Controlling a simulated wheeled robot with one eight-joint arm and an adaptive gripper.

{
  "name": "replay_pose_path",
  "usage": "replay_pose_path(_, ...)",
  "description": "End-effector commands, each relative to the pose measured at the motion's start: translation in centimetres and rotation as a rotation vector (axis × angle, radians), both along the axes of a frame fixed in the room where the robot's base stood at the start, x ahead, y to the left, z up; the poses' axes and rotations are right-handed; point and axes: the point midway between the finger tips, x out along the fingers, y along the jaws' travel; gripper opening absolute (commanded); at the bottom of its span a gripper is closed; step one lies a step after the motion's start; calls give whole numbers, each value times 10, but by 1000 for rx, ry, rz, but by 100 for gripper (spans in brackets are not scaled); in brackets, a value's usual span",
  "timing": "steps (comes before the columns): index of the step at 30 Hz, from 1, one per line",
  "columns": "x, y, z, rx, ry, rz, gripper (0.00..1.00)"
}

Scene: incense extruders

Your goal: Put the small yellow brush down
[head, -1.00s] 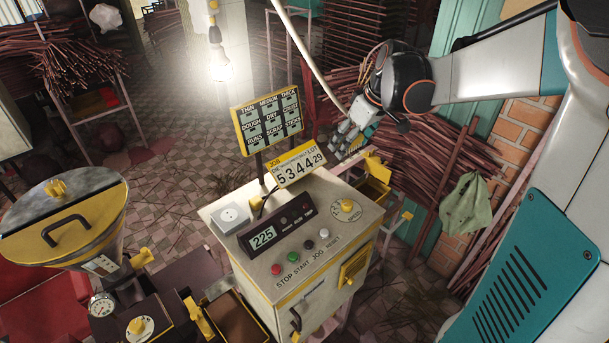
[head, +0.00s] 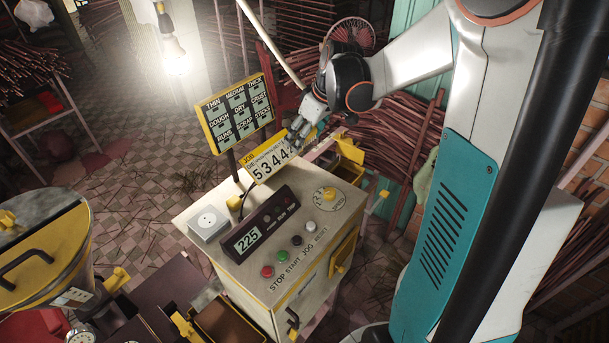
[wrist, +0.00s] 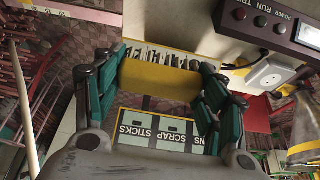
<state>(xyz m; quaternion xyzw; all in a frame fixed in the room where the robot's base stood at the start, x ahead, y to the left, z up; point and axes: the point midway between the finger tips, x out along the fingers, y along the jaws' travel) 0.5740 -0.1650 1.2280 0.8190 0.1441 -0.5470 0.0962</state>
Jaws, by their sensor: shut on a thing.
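My gripper (wrist: 160,85) is shut, with a yellow block-like shape between its teal fingers in the wrist view. I take this shape to be the small yellow brush (wrist: 158,82), but its bristles cannot be made out and the yellow job sign lies close behind it. In the head view my gripper (head: 306,122) is beside the upper right end of the job sign (head: 270,163), above the back of the machine cabinet. The brush cannot be made out in the head view.
The cabinet (head: 215,250) has a display, several buttons, a dial and a white socket box (head: 208,224) on top. A status board (head: 238,113) stands behind it. A yellow open bin (head: 348,153) hangs at its back right. A metal hopper (head: 45,255) is at left.

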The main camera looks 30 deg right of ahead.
Motion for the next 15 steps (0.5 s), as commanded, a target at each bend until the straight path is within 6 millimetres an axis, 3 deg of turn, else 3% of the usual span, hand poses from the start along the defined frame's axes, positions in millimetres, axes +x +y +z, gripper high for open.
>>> replay_pose_path(3, 0, 0, -32, 0, 0, 0, 31)
replay_pose_path(9, 1, 0, -76, 0, 0, 0, 31)
replay_pose_path(15, 0, 0, -95, 0, 0, 0, 31)
